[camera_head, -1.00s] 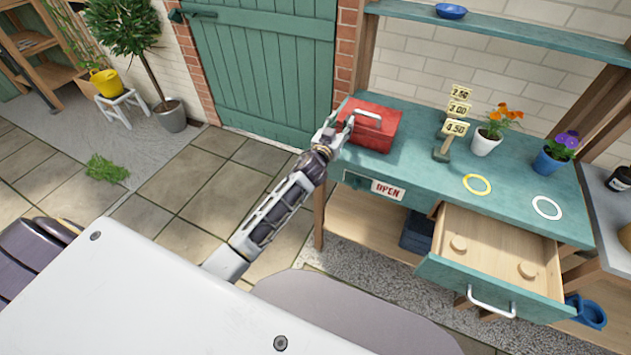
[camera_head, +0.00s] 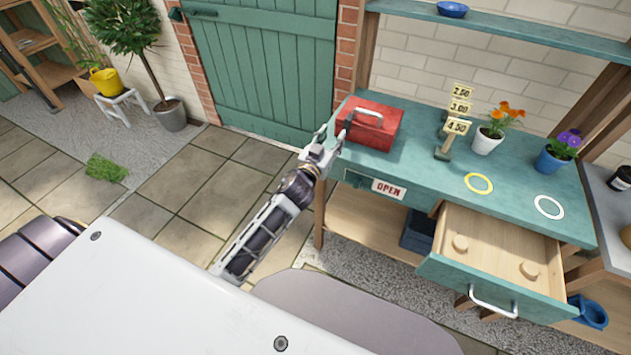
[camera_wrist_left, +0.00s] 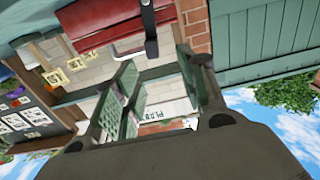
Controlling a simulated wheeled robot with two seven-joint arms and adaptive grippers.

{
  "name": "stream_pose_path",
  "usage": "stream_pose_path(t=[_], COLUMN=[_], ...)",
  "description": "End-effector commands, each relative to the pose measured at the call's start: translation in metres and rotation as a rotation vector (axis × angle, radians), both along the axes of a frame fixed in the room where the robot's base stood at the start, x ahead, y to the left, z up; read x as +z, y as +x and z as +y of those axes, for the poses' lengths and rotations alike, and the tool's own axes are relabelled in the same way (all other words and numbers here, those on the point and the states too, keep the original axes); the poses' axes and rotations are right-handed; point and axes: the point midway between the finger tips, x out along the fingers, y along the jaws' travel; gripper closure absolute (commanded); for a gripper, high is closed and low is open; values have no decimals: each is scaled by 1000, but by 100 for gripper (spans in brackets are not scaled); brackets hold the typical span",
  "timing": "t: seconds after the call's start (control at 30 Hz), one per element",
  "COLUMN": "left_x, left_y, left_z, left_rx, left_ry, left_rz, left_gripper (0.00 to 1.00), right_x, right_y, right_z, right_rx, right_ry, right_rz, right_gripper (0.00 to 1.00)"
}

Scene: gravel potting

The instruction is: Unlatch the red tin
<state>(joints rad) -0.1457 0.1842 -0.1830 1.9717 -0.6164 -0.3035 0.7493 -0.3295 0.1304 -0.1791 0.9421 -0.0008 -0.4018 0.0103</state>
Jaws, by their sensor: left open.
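The red tin (camera_head: 375,130) stands on the left end of the teal bench, with its lid shut and a pale handle on top. It also shows at the top of the left wrist view (camera_wrist_left: 105,25), where a dark and pale strap-like part hangs on its near side. My left gripper (camera_head: 334,139) is open and empty at the tin's left front side, just off the bench corner. In the left wrist view its two fingers (camera_wrist_left: 160,90) are spread below the tin. I cannot tell whether a finger touches the tin. The right gripper is not in view.
The teal bench (camera_head: 420,165) holds price signs (camera_head: 457,127), two potted flowers, a yellow ring (camera_head: 478,184) and a white ring (camera_head: 548,207). An open drawer (camera_head: 495,262) juts out at the front right.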

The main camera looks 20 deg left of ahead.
Motion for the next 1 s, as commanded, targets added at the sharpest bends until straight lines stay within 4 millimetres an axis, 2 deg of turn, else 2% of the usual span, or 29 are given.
stream_pose_path(t=[0.47,0.9,1.0], left_x=[-1,1,-9], left_y=[-41,-41,-40], left_z=[2,-1,-2], left_rx=[1,-13,-21], left_ry=[-1,186,215], left_rz=[1,-12,3], left_gripper=[59,59,59], right_x=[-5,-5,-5], right_y=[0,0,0], right_z=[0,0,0], right_rx=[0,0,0], right_ry=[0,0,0], right_rz=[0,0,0], right_gripper=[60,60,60])
